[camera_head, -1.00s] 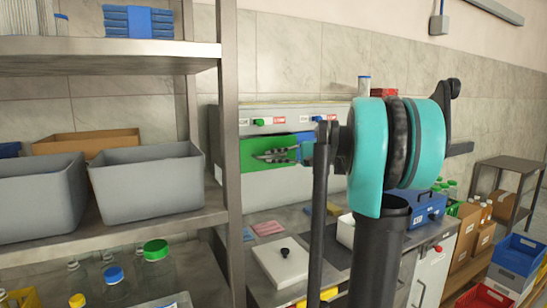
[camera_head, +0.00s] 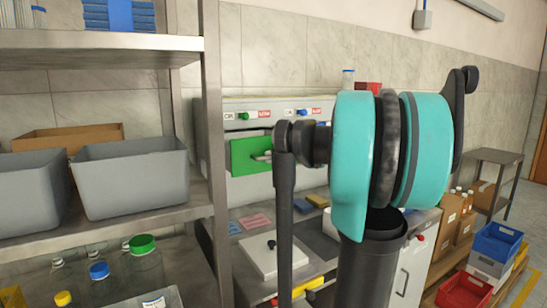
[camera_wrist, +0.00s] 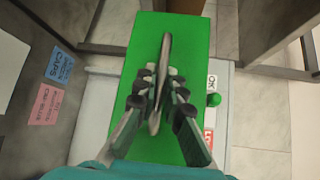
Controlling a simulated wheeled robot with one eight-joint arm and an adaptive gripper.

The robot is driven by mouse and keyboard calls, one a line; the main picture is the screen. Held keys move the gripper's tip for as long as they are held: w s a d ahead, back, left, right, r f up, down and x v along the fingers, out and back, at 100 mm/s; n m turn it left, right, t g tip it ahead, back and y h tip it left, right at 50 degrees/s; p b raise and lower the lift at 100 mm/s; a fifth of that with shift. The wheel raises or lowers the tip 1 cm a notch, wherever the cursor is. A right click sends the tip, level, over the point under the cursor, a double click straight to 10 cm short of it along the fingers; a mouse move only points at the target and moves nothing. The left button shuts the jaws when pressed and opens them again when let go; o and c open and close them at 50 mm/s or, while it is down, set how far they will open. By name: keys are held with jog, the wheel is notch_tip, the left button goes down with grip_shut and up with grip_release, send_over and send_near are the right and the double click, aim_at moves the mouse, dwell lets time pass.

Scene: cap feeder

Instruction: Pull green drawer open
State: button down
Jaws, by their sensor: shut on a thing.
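The green drawer (camera_head: 246,156) is in the upper part of the grey cabinet, left of my arm in the head view. Its front stands out from the cabinet face, with a dark gap above it. In the wrist view the green front (camera_wrist: 185,28) fills the middle. A long metal handle (camera_wrist: 164,52) runs down it. My gripper (camera_wrist: 160,82) is shut on this handle, with a finger on each side. In the head view my arm hides most of the gripper and the right part of the drawer.
A metal shelf post (camera_head: 212,130) stands close to the left of the drawer. Grey bins (camera_head: 130,185) sit on that shelf. Below the drawer, the bench holds a white lidded box (camera_head: 278,258) and pink and blue cards. A green knob (camera_wrist: 213,100) is beside the drawer.

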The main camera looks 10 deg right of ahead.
jog(key=c, duration=1.9)
grip_release()
jog(key=v, duration=1.2)
